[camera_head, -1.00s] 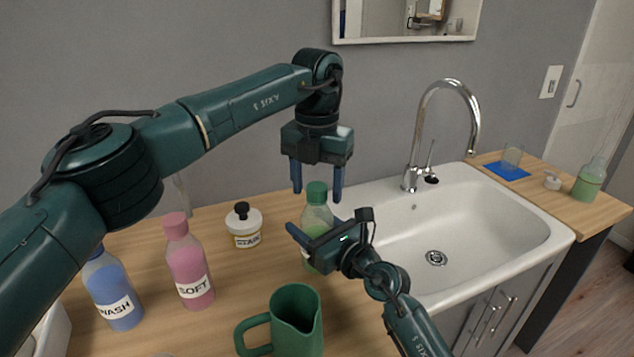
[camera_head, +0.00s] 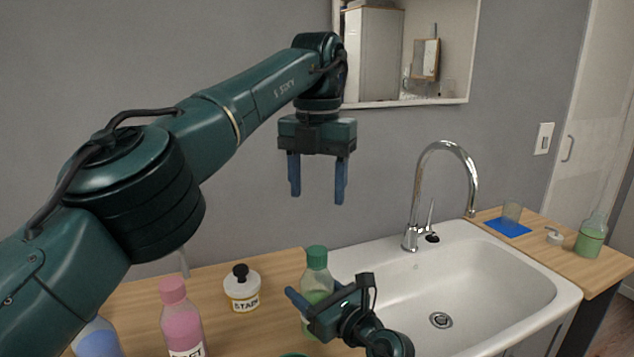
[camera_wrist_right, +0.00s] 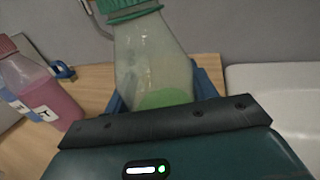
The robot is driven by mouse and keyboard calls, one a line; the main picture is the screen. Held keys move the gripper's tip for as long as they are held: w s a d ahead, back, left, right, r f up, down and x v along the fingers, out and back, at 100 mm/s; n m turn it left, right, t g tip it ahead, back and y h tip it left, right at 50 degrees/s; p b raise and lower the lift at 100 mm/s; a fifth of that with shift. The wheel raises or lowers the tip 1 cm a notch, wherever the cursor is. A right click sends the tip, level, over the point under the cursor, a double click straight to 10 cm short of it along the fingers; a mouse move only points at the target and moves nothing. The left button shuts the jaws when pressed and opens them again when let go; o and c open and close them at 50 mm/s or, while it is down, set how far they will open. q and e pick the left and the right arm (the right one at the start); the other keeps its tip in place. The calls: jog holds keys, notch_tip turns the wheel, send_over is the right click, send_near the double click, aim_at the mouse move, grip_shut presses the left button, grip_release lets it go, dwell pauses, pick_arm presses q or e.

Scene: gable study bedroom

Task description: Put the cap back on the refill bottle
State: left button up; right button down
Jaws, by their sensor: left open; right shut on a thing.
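The refill bottle (camera_head: 318,282) is clear with green liquid and stands upright on the wooden counter at the sink's left edge. The green cap (camera_head: 317,256) sits on top of its neck; the cap also shows at the top of the right wrist view (camera_wrist_right: 125,6). My right gripper (camera_head: 318,304) is shut around the bottle's body, which fills the space between its fingers in the right wrist view. My left gripper (camera_head: 317,194) is open and empty, pointing down, above the cap and clear of it. How tightly the cap is seated cannot be told.
A white STAIN jar (camera_head: 241,291), a pink SOFT bottle (camera_head: 180,320) and a blue bottle (camera_head: 97,340) stand to the left. The sink (camera_head: 470,290) and faucet (camera_head: 416,200) are to the right. Beyond are a green bottle (camera_head: 590,240), white pump top (camera_head: 554,237) and glass (camera_head: 512,212).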

jog(key=shift+c, duration=2)
grip_release()
jog(key=shift+d, duration=0.1)
jog(key=v, duration=1.3)
jog(key=shift+s, duration=0.1)
